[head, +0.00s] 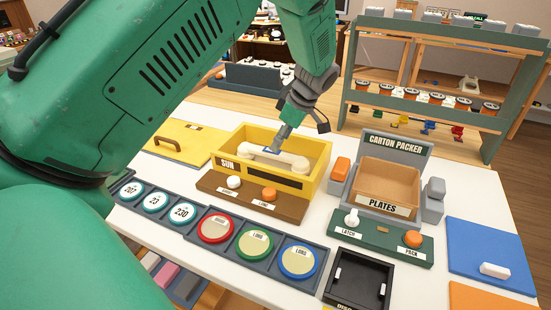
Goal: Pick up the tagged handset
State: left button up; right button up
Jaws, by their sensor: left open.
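A cream-white handset-like bar (285,161) lies inside the yellow box (322,172) marked SUN. A small blue patch shows at the bar's left part; I cannot tell whether it is a tag. My left gripper (277,148) reaches down into the box from above, with its tips at or just above the middle of the bar. It is open, and I cannot tell whether it touches the bar. My right gripper is not in view.
A brown panel with two knobs (243,203) fronts the box. The carton packer (384,180) stands right of it. Round dials (255,245) line the front. A yellow lid-like board (190,152) lies left.

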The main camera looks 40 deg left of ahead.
aim_at(273, 153)
pick_arm(q)
jog(key=x, duration=0.6)
jog(key=shift+a+f, duration=0.15)
jog(key=shift+a, duration=0.35)
jog(key=shift+d, duration=0.45)
jog(key=shift+a+f, duration=0.25)
jog(key=shift+a, duration=0.2)
jog(key=shift+d, duration=0.1)
jog(key=shift+d+r, duration=0.1)
jog(key=shift+d, duration=0.1)
grip_shut()
